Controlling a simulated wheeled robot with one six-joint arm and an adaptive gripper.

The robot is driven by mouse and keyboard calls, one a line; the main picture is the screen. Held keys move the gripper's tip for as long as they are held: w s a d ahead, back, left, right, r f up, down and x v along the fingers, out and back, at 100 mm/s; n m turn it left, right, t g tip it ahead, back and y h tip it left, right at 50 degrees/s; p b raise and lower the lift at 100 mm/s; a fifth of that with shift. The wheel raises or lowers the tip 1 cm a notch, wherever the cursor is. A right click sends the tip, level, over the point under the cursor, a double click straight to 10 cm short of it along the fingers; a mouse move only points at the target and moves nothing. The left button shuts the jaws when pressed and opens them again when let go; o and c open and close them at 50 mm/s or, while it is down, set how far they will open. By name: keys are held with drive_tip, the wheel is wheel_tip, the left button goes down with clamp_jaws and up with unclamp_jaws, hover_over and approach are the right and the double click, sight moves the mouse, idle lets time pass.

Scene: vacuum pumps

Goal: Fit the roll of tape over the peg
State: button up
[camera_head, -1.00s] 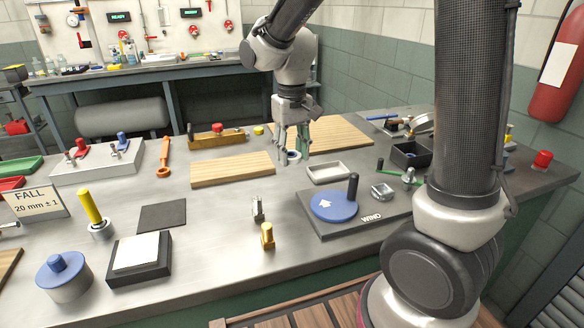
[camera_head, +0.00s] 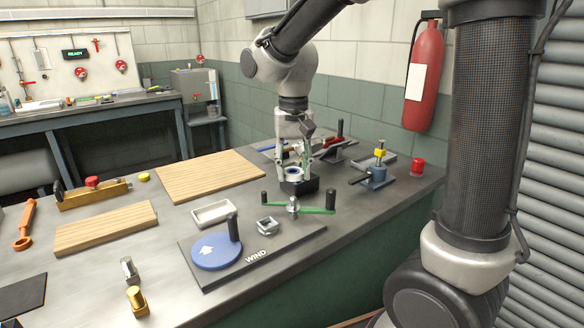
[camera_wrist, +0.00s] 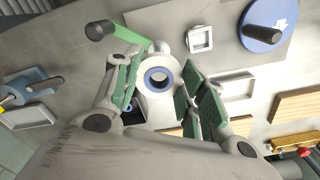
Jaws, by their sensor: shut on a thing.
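The roll of tape (camera_head: 293,170) is a white ring with a blue core. My gripper (camera_head: 294,177) is shut on it and holds it above or beside a black box (camera_head: 312,186). The roll of tape also shows between the green finger pads in the wrist view (camera_wrist: 158,81), its open hole facing the camera. Several upright posts are in view, and I cannot tell for sure which is the peg. A black post (camera_head: 234,228) stands on a blue disc (camera_head: 210,252) on the WIND board. A metal post (camera_head: 293,206) stands at the hub of a green bar (camera_head: 314,210).
A white tray (camera_head: 213,212) and a grey metal frame (camera_head: 267,226) lie nearby. A blue fixture with a yellow top (camera_head: 378,174) and a red button (camera_head: 417,167) stand right. Wooden boards (camera_head: 205,176) lie left. Bare bench shows between the items.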

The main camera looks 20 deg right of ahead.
drive_tip(key=shift+d, duration=0.1)
drive_tip(key=shift+f, duration=2.35)
